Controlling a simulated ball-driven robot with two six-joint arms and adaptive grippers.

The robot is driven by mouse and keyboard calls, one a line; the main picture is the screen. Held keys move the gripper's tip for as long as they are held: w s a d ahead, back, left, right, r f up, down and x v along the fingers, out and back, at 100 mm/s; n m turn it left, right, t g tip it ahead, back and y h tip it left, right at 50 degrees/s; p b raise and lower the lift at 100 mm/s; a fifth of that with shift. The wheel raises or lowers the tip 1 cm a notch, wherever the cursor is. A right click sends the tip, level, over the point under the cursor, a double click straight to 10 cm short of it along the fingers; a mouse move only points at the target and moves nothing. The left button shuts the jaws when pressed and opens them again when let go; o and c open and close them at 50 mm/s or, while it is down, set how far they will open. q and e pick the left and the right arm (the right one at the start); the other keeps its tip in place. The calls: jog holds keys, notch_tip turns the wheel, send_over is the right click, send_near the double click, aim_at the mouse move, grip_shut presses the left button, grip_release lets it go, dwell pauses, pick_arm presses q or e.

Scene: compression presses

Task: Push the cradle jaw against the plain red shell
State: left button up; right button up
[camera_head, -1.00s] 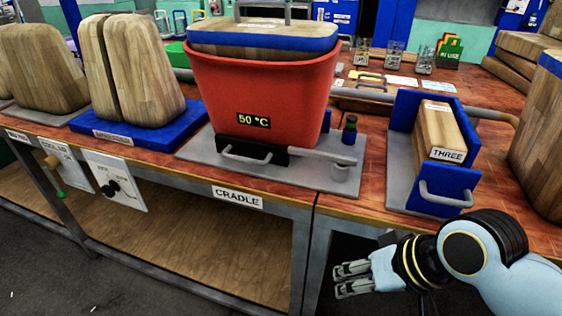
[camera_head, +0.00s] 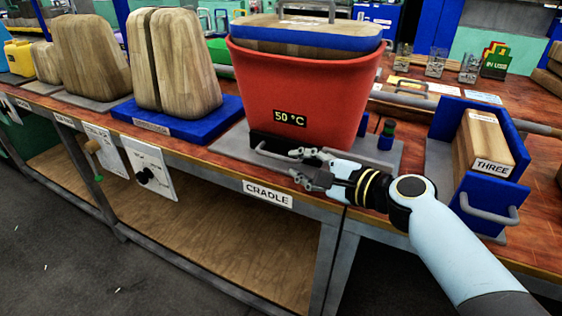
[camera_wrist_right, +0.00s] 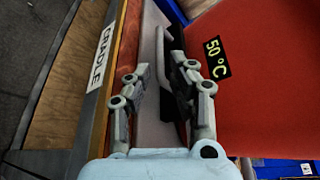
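The plain red shell (camera_head: 300,85), marked "50 °C", stands on the grey plate (camera_head: 228,142) of the station labelled CRADLE. A low black cradle jaw (camera_head: 262,139) with a grey handle (camera_head: 268,154) sits at the shell's front foot. My right gripper (camera_head: 297,164) is open in front of the plate, just right of the handle. In the right wrist view, the open fingers (camera_wrist_right: 155,85) point along the plate, with the handle (camera_wrist_right: 165,40) ahead and the red shell (camera_wrist_right: 265,80) on the right. Contact with the handle cannot be told. My left gripper is not in view.
A wooden block on a blue-and-grey holder labelled THREE (camera_head: 485,150) stands on the right. A split wooden form on a blue base (camera_head: 235,104) stands left of the shell. A small dark-and-green knob (camera_head: 387,133) rises behind my gripper. The bench front edge runs below.

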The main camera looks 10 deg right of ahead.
aim_at(280, 158)
jog(key=b+x, duration=0.1)
jog(key=x, duration=0.4)
jog(key=shift+s+f+b, duration=0.1)
jog(key=shift+b, duration=0.2)
jog(key=shift+w+a, duration=0.4)
jog(key=shift+w, duration=0.15)
grip_shut()
